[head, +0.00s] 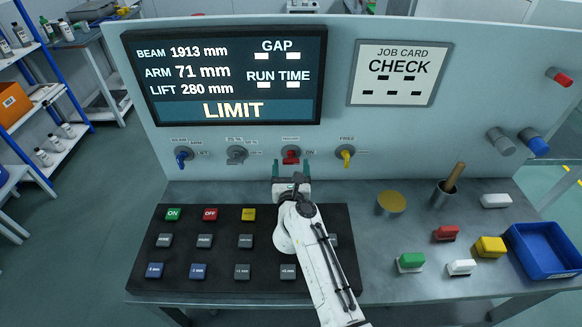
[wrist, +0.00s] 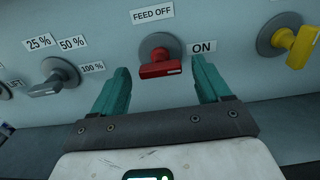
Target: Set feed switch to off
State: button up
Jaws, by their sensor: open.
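The feed switch (head: 291,156) is a red knob on a round grey base on the upright panel. It also shows in the wrist view (wrist: 160,64), with FEED OFF printed above it and ON at its right. Its red handle lies nearly level, with a white mark at the right end, on the ON side. My gripper (head: 291,169) is open in front of and slightly below the knob. In the wrist view, its two green fingers stand left and right of the handle with gaps; no contact shows.
A grey selector knob (head: 237,154) sits left of the feed switch and a yellow knob (head: 346,153) right; a blue knob (head: 182,155) is farther left. Below, a black button pad (head: 190,228) lies partly under my arm. A blue bin (head: 543,250) stands at the right.

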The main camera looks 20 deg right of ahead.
jog(key=shift+w+d, duration=0.2)
jog(key=shift+w, duration=0.25)
jog(key=c, duration=1)
